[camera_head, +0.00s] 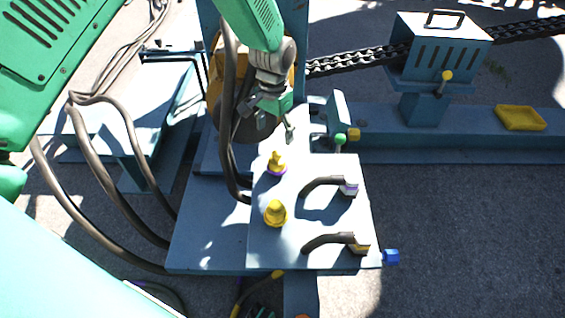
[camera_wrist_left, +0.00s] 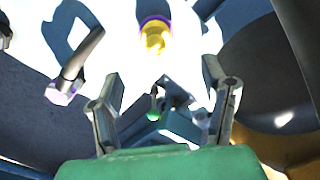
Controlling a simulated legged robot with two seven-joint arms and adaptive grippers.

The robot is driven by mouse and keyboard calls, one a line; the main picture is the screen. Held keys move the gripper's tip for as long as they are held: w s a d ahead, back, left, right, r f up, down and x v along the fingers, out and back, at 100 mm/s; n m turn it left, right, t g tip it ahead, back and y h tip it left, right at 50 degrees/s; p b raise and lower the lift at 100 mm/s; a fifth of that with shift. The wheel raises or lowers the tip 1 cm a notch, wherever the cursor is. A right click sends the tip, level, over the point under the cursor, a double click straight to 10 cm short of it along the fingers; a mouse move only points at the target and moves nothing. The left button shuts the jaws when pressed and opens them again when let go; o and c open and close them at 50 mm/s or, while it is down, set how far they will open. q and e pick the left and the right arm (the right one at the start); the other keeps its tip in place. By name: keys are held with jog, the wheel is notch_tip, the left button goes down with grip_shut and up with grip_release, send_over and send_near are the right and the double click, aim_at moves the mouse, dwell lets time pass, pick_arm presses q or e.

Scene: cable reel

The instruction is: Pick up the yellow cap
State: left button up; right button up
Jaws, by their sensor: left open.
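Two yellow caps stand upright on the light blue panel (camera_head: 330,215) in the head view. The farther yellow cap (camera_head: 277,163) has a purple ring at its base; the nearer yellow cap (camera_head: 275,212) shows no purple ring. My left gripper (camera_head: 277,127) is open and empty, above and beyond the farther cap. In the left wrist view, a yellow cap with a purple ring (camera_wrist_left: 155,38) appears ahead of the open fingers of my left gripper (camera_wrist_left: 162,76), apart from them. My right gripper is not seen.
Two black cables with plugs (camera_head: 330,184) (camera_head: 335,240) curve over the panel's right side. A green-knobbed lever (camera_head: 340,139) stands near its far edge and shows in the wrist view (camera_wrist_left: 152,114). Hoses hang beside my left arm. A vented box (camera_head: 440,50) and yellow tray (camera_head: 520,118) are farther right.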

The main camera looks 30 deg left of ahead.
aim_at(277, 160)
pick_arm(q)
jog(key=f, duration=0.3)
jog(key=f+b, duration=0.1)
jog(key=f, duration=0.1)
jog(key=shift+a+f, duration=0.2)
jog(key=shift+f, duration=0.2)
jog(key=f+b, duration=0.1)
jog(key=f, duration=0.1)
jog(key=d+f+b, duration=0.1)
jog(key=f+b, duration=0.1)
jog(key=shift+s+f, duration=0.15)
jog(key=shift+f, duration=0.55)
jog(key=shift+r, duration=0.1)
jog(key=shift+c, duration=0.5)
jog(key=c, duration=1.2)
